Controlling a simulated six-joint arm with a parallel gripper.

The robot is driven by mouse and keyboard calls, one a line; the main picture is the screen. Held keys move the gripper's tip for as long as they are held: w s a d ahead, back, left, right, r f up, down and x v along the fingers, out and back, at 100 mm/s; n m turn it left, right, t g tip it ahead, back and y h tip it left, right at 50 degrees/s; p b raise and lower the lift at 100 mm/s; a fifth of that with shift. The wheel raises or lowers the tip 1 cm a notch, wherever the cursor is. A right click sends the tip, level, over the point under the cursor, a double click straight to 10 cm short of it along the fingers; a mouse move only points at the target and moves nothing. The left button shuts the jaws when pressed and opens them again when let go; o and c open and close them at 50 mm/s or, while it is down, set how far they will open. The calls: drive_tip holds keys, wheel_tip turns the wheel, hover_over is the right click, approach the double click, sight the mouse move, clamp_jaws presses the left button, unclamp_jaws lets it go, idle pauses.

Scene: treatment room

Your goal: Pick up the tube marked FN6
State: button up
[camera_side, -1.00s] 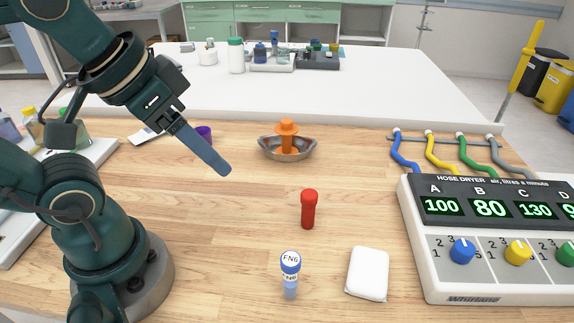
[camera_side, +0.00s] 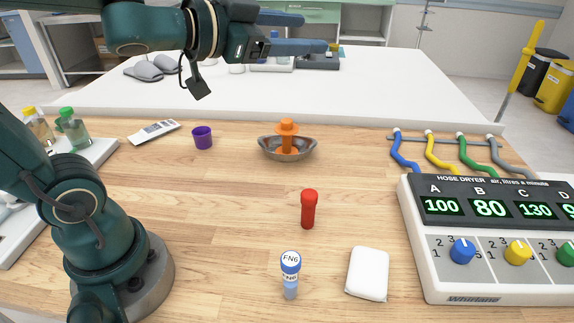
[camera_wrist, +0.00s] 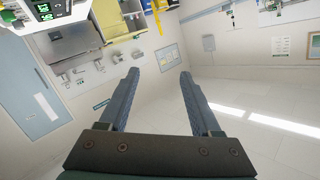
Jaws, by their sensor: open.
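The tube marked FN6 (camera_side: 290,276) stands upright on the wooden table near the front in the side view, with a blue and white cap and a pale blue lower part. My gripper (camera_side: 318,34) is raised high at the top of the side view, well above and behind the tube, with its fingers pointing right. In the wrist view my gripper (camera_wrist: 160,75) has its two blue-grey fingers apart with nothing between them. The wrist view faces the room and does not show the tube.
A red tube (camera_side: 308,209) stands behind the FN6 tube, and a white pad (camera_side: 367,274) lies to its right. The hose dryer box (camera_side: 490,285) fills the right side. A metal bowl (camera_side: 270,150) and a purple cup (camera_side: 202,138) stand farther back.

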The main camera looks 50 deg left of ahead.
drive_tip(key=d+f+m+g+h, duration=0.2)
drive_tip(key=d+m+h, duration=0.3)
drive_tip(key=d+h, duration=0.1)
drive_tip(key=m+g+h, duration=0.5)
drive_tip(key=g+h, duration=0.1)
drive_tip(key=g, duration=0.5)
hover_over(297, 279)
drive_tip(key=a, duration=0.3)
wheel_tip(297, 279, down, 7)
drive_tip(key=f, duration=1.5)
drive_tip(key=shift+s+a+f, duration=0.1)
drive_tip(key=shift+s+f, duration=0.15)
drive_tip(key=shift+f, duration=0.15)
drive_tip(key=shift+d+f, duration=0.25)
drive_tip(key=shift+x, duration=2.3)
clamp_jaws()
